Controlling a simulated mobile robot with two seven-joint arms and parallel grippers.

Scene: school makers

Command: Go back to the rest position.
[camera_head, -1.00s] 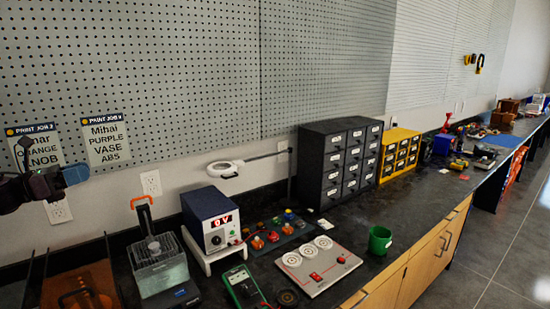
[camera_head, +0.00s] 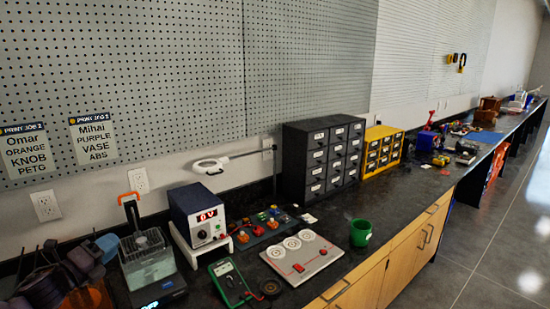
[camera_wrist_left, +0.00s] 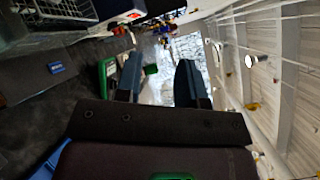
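My left gripper (camera_head: 98,252) is at the lower left of the head view, low over the left end of the bench and just left of the clear-walled box with the orange handle (camera_head: 148,258). Its two blue-grey fingers also show in the left wrist view (camera_wrist_left: 158,80). They stand apart, with only distant background between them, so it is open and empty. My right gripper is in neither view.
On the dark bench stand a power supply (camera_head: 199,216), a green meter (camera_head: 229,282), a plate with white discs (camera_head: 301,256), a green cup (camera_head: 360,233), black drawers (camera_head: 318,160) and yellow drawers (camera_head: 381,149). The pegboard wall (camera_head: 180,80) rises behind.

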